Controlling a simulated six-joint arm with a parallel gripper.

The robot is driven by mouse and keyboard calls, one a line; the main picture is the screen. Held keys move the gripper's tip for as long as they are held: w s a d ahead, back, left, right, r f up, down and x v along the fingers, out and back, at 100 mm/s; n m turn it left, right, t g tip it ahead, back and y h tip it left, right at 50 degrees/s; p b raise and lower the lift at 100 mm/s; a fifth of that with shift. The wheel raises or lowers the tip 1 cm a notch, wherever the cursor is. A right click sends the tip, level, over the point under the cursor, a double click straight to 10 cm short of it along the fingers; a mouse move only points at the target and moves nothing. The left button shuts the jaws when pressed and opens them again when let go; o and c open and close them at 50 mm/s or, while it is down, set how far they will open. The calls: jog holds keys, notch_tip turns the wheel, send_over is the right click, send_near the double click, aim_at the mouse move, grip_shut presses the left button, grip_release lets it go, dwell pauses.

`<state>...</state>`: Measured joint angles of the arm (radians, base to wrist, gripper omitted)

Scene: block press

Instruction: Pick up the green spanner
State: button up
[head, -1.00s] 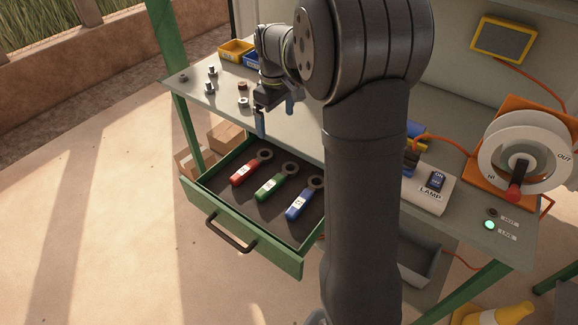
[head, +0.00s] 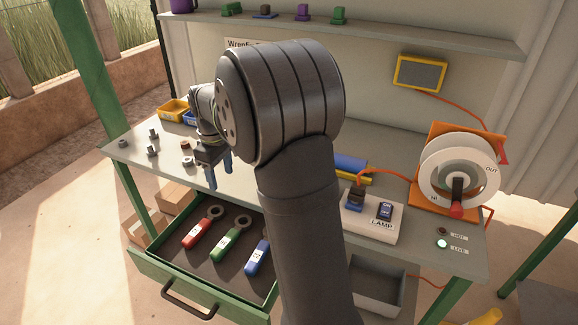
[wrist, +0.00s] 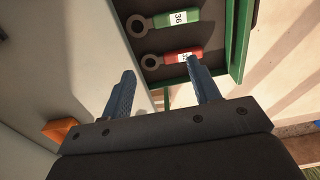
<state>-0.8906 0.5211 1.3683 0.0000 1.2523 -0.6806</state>
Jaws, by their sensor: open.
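The green spanner (head: 229,239) lies in the open drawer (head: 174,277), between the red spanner (head: 201,230) and the blue spanner (head: 258,256). In the wrist view the green spanner (wrist: 172,21) shows near the top, with a label reading 36, and the red spanner (wrist: 175,58) lies just below it. My gripper (head: 219,176) is open and empty, above the bench edge behind the drawer. In the wrist view my gripper (wrist: 158,80) has its two blue fingers apart, with the red spanner beyond them.
The bench top (head: 290,196) holds several nuts and bolts at left, a yellow bin (head: 172,109), a lamp switch box (head: 369,217) and a cable reel (head: 455,175). The drawer has a black handle (head: 188,300). A shelf (head: 400,33) runs above the bench. Cardboard boxes stand left of the drawer.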

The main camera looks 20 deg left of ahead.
jog(key=n, duration=1.7)
send_over(229, 237)
jog(key=f, duration=1.8)
jog(key=shift+w+d, duration=0.1)
jog(key=shift+d, duration=0.15)
jog(key=shift+a+f, duration=0.15)
jog(key=shift+f, duration=1.4)
jog(key=shift+a+f, duration=0.15)
jog(key=shift+f, duration=1.4)
grip_shut()
